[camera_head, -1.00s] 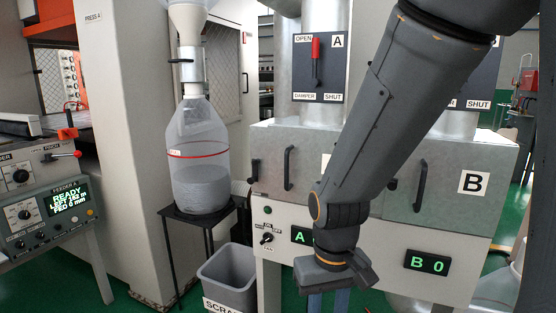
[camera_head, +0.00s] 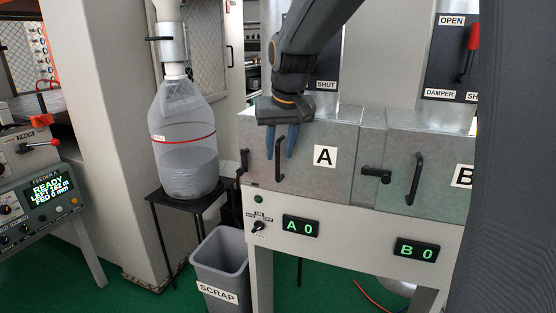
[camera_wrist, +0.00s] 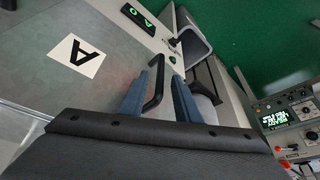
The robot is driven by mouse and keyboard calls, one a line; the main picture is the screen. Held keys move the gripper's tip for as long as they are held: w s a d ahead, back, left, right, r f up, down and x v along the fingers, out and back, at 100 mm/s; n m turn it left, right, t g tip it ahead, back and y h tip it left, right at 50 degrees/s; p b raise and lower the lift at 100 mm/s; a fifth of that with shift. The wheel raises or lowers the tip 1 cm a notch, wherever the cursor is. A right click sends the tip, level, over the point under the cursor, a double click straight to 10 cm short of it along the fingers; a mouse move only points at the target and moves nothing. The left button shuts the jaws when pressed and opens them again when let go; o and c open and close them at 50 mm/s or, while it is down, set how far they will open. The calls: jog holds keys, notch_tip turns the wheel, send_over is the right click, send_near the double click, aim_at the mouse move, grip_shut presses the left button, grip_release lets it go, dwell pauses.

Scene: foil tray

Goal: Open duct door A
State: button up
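Duct door A (camera_head: 343,176) is a grey metal panel with a white A label, on the front of the left box. It looks shut. Its black upright bar handle (camera_head: 279,170) is near the door's left side; it also shows in the wrist view (camera_wrist: 159,82). A black latch (camera_head: 243,166) sits at the door's left edge. My gripper (camera_head: 280,156) reaches down from above in front of the door. In the wrist view my gripper (camera_wrist: 167,70) has its two blue fingers apart, with the handle between them. I cannot tell whether either finger touches it.
Door B (camera_head: 432,190) with its own handle and a black latch (camera_head: 376,174) is to the right. Below are displays reading A 0 (camera_head: 300,226) and B 0 (camera_head: 416,250).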

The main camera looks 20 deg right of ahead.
aim_at(278, 158)
jog(key=shift+p+x, duration=0.35)
jog(key=shift+x, duration=2.3)
jog(key=shift+s, duration=0.15)
grip_shut()
